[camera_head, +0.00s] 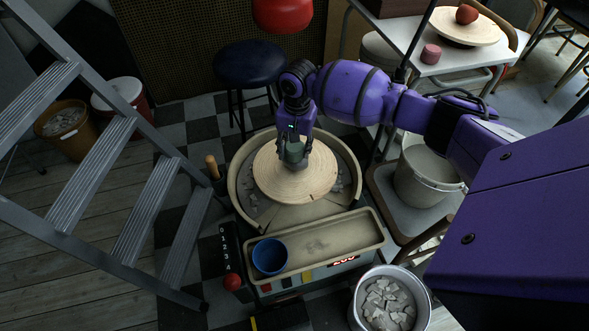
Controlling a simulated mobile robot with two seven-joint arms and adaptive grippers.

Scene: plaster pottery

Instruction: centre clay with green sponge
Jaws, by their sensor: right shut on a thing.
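My right gripper (292,160) is shut on the green sponge (294,151), a small grey-green piece between its fingers. It points down over the middle of the round pale wheel head (268,180) of the pottery wheel. The fingers hide part of the sponge, and I cannot tell whether it touches the wheel head. No clay shows on the wheel head. A reddish-brown lump, perhaps the clay (467,14), sits on a round board (482,28) on the white table at the upper right. My left gripper is out of view.
A blue cup (270,256) stands in the wheel's front tray (340,236). A white bucket of pale scraps (415,292) and a pale bucket (418,186) stand on the right. A grey stepladder (110,190) fills the left. A pink cylinder (430,54) is on the white table.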

